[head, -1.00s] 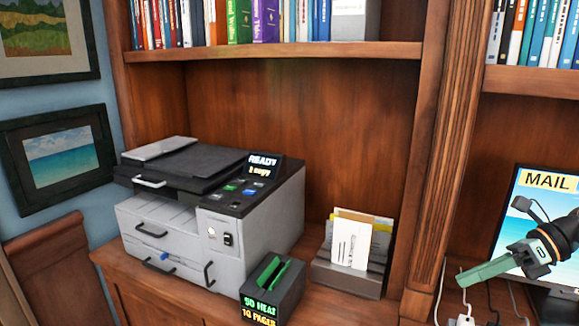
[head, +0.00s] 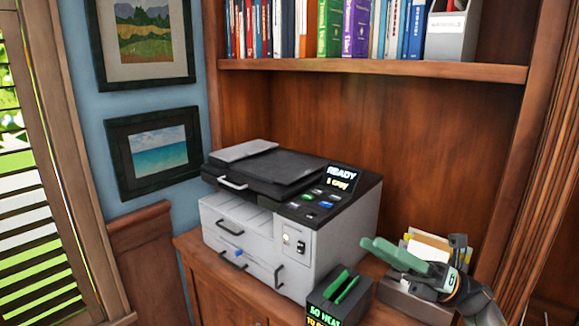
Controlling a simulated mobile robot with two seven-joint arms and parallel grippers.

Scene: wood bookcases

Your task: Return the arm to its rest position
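My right gripper (head: 402,254) shows at the lower right in the head view, in front of the letter holder (head: 417,305) and hiding part of it. Its green fingers point left toward the printer and look close together. Nothing shows clearly between them, and I cannot tell how far apart they are. My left gripper is not in view.
A grey printer (head: 262,238) with a lit "READY" display stands on the wood cabinet. A dark box (head: 343,290) with green text stands in front of it. Envelopes (head: 427,246) sit in the letter holder. Books (head: 345,28) fill the shelf above.

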